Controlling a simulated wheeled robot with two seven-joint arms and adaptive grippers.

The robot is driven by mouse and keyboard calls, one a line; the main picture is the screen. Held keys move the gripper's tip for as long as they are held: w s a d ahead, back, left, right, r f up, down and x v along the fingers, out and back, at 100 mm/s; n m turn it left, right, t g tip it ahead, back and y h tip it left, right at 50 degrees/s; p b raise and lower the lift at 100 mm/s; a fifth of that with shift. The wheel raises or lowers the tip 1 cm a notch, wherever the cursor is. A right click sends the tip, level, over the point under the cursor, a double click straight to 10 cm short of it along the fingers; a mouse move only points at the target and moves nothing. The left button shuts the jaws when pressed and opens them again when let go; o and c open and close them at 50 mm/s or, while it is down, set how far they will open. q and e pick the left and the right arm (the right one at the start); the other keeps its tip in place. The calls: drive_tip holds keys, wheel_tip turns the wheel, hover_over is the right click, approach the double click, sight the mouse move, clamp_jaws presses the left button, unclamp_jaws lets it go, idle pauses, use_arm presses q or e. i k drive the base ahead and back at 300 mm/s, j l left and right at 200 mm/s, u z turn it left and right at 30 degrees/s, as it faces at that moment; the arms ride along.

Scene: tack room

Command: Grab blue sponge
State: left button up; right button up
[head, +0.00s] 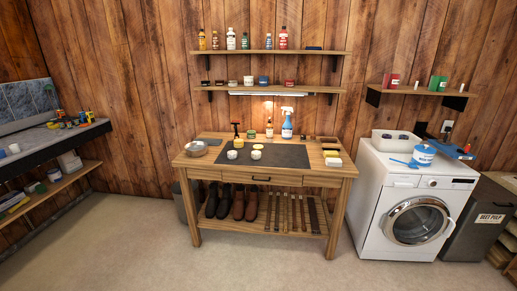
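I cannot make out a blue sponge for certain. A small flat blue item (457,153) lies at the right rear of the washing machine top, too small to identify. Neither of my grippers shows in the head view.
The washing machine (373,192) carries a white basin (392,136) and a blue tub (424,154). Open floor (120,245) lies in front.

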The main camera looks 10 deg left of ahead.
sight(232, 154)
drive_tip(key=i, duration=2.65)
drive_tip(key=u, duration=0.3)
